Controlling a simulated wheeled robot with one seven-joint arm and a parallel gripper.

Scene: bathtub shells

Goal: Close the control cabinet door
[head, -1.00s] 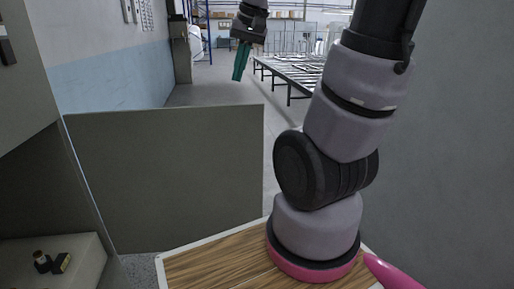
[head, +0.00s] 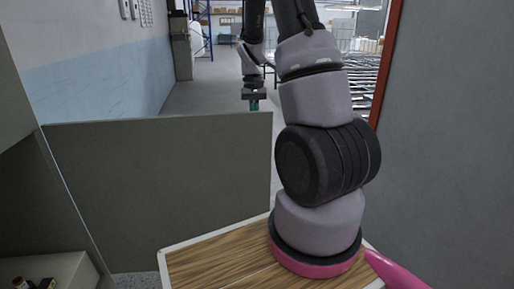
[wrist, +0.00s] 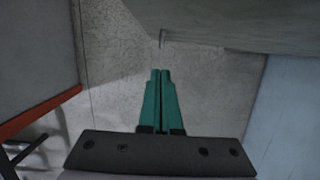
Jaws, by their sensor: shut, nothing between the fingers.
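The control cabinet door (head: 165,190) is a flat grey-green panel in the head view. It stands open, reaching right from the cabinet (head: 25,190) at the left edge. My gripper (head: 254,106) shows just above the door's top edge near its free right end, on the far side. Its lower tips are hidden behind the door. In the wrist view, my gripper's green fingers (wrist: 160,98) are together with nothing between them. A grey slab (wrist: 240,22), likely the door, is ahead and to the right, apart from the fingertips in the picture.
A tall grey panel with an orange-red edge (head: 386,70) stands at the right; an orange-edged panel (wrist: 35,70) also shows at left in the wrist view. Small dark items (head: 35,284) lie in the cabinet's lower part. Open floor (head: 215,85) lies beyond the door.

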